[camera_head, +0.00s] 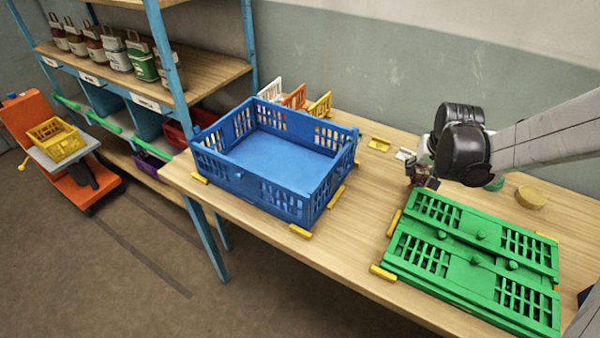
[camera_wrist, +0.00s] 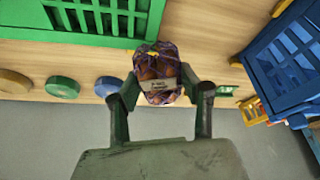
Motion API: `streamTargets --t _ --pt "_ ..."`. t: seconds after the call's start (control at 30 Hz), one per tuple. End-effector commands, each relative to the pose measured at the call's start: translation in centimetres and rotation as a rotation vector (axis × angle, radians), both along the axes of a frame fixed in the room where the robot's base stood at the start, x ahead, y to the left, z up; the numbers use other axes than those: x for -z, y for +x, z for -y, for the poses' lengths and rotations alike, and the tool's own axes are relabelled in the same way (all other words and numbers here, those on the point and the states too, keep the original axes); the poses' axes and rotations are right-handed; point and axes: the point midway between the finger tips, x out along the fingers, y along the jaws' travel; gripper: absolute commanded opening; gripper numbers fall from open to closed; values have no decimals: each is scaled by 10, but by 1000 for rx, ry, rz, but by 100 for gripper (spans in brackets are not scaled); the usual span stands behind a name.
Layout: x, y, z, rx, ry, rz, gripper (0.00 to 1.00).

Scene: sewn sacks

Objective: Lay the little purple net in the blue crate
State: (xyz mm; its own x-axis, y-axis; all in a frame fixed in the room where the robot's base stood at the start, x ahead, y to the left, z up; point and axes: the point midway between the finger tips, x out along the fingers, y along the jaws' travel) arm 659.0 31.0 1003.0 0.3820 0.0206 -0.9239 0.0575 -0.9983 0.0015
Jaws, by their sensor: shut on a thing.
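My gripper (camera_wrist: 158,97) is shut on the little purple net (camera_wrist: 157,65), a purple mesh bag with brown contents and a pale label, seen in the wrist view.
A green folded crate (camera_head: 470,262) lies on the table at the right. Yellow corner blocks (camera_head: 301,231) sit around the blue crate. Small white, orange and yellow bins (camera_head: 293,97) stand behind it. A round yellow disc (camera_head: 531,197) lies at the right. A shelf with bottles (camera_head: 115,50) stands at the left.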

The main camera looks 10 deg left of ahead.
Motion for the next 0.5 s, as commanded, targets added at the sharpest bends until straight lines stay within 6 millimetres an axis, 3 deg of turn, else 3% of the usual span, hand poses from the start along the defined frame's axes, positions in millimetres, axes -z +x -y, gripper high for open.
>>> streamTargets --t 0.2,0.5 --pt "-44 50 -87 -146 0 0 9" --pt "-96 77 -171 -274 -1 0 9"
